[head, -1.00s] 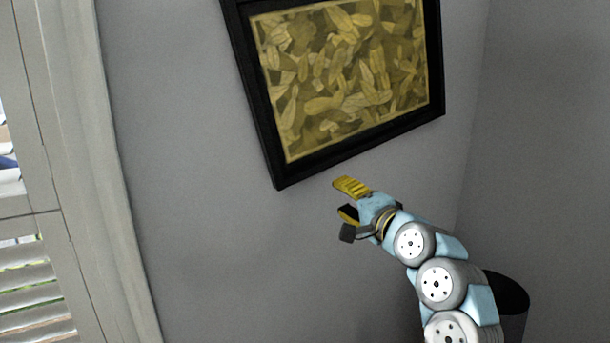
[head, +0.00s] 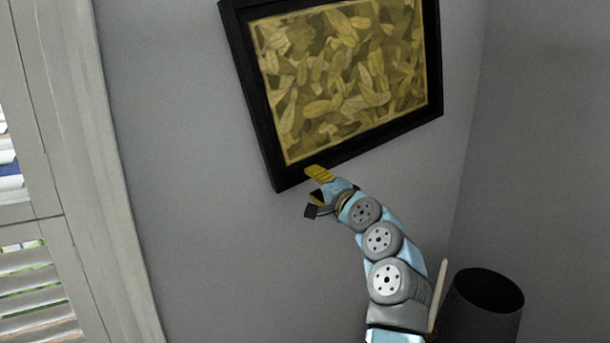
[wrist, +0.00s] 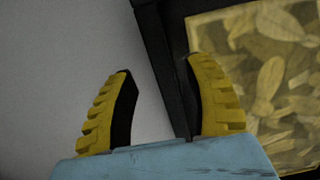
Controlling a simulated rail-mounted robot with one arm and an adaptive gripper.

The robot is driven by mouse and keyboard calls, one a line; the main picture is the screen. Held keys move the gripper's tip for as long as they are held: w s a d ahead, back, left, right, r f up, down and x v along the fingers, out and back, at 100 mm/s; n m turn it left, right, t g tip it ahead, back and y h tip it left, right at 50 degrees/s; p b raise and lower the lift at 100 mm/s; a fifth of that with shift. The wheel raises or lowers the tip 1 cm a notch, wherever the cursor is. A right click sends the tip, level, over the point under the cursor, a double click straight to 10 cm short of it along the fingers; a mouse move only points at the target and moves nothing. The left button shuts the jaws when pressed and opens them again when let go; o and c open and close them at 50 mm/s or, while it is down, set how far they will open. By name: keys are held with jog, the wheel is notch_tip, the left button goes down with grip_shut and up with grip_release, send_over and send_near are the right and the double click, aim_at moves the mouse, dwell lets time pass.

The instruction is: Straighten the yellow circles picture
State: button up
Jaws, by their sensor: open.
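A picture (head: 350,75) of yellow leaf shapes in a black frame hangs on the grey wall in the head view; I see no circles on it. It looks tilted, its bottom edge rising to the right. My gripper (head: 312,190) is at its lower left corner, open and empty. In the wrist view, the black frame's edge (wrist: 170,80) passes between my gripper's yellow fingers (wrist: 157,68). The left finger is over bare wall; the right finger overlaps the frame. I cannot tell whether either finger touches it. The picture's top edge is partly cut off.
A white louvred shutter (head: 35,285) and its trim stand at the left. A dark cylindrical bin (head: 480,310) stands at the lower right, near the room corner. The wall left of and below the picture is clear.

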aim_at(306, 177)
jog(key=shift+p+x, duration=0.3)
jog(key=shift+x, duration=1.9)
jog(key=shift+w+a, duration=0.15)
jog(key=shift+w, duration=0.15)
grip_shut()
